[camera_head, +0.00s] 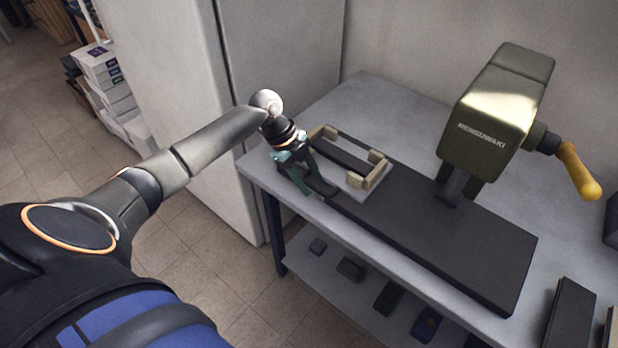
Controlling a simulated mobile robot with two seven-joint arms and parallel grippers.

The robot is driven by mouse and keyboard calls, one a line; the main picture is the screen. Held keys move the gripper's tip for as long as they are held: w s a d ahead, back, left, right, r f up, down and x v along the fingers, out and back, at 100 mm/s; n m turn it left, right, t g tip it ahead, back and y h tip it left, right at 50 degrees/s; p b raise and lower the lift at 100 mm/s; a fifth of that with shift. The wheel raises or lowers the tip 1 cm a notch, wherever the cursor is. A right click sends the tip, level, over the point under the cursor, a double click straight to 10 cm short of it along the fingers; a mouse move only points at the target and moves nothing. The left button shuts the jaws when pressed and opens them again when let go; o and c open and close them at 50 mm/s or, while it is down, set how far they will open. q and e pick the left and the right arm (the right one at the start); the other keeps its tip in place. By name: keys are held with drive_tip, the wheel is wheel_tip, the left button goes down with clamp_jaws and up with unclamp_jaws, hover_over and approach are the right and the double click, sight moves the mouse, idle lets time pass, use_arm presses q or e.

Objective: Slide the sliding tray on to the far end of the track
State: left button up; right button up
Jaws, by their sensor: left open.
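The sliding tray (357,180) is a light grey plate with beige corner brackets. It sits at the left end of the dark track (440,240), apart from the olive press with lettering on its face (497,112). My left gripper (317,192) is open, its fingers pointing down at the near left side of the tray. One finger looks green and the other dark. It holds nothing that I can see; whether a finger touches the tray I cannot tell. The gripper and wrist hide part of the tray's left end. My right gripper is not in view.
The press stands over the track and has a yellow crank handle (577,170) on its right. A dark block (572,312) lies at the table's lower right. Small items lie on the lower shelf (350,268). A pale cabinet (285,60) stands behind my left arm.

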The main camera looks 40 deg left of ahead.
use_arm(q)
clamp_jaws()
idle(1.4)
